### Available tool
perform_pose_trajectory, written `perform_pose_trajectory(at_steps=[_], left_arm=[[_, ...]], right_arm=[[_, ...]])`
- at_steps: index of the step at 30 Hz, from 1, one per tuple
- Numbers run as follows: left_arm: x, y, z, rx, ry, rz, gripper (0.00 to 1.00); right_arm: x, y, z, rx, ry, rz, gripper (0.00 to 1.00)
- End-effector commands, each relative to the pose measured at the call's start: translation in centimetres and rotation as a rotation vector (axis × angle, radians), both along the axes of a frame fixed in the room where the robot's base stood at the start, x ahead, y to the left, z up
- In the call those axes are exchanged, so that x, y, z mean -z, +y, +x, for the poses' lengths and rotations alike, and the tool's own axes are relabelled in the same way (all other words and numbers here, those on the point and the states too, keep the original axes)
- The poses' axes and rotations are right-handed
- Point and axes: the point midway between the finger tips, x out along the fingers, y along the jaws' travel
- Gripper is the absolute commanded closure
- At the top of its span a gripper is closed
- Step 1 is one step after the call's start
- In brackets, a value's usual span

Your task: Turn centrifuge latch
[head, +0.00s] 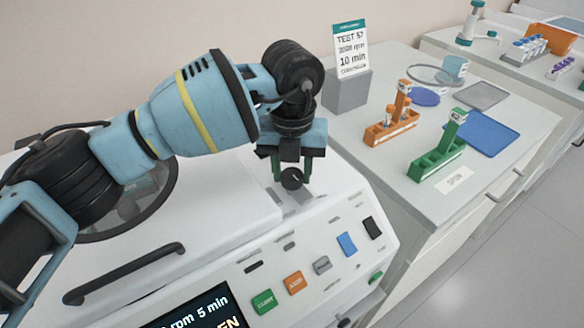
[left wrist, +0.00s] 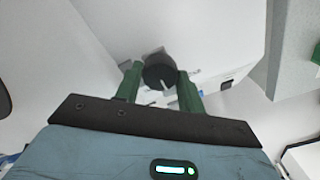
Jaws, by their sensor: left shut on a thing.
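The centrifuge (head: 225,265) is a white machine at the lower left of the head view, with a round dark window in its lid partly hidden by my left arm. Its latch (head: 292,179) is a round black knob on the top near the right end. In the left wrist view the latch (left wrist: 160,74) shows a pale mark line and sits between the fingers. My left gripper (head: 293,172) has green fingers, one on each side of the latch, and is shut on it; it also shows in the left wrist view (left wrist: 160,85). My right gripper is in neither view.
On the bench at right stand a sign (head: 351,50), an orange rack (head: 390,128), a green rack (head: 437,158) and a blue mat (head: 488,135).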

Motion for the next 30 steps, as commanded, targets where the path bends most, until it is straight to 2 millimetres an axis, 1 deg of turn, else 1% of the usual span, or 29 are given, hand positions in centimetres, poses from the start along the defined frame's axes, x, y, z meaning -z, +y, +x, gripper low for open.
perform_pose_trajectory(at_steps=[7, 13, 17, 30], left_arm=[[-0.1, 0.0, 0.0, 0.023, 0.000, 0.001, 0.84], [-0.1, 0.0, 0.0, 0.111, -0.001, 0.002, 0.84], [-0.2, 0.1, 0.0, 0.207, -0.001, 0.002, 0.84], [0.0, 0.1, 0.0, 0.620, 0.001, 0.002, 0.84]], right_arm=[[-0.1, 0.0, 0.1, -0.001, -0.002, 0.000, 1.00], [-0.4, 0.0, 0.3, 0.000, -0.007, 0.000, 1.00], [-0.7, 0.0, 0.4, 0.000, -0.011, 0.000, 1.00], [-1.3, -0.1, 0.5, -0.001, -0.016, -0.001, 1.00]])
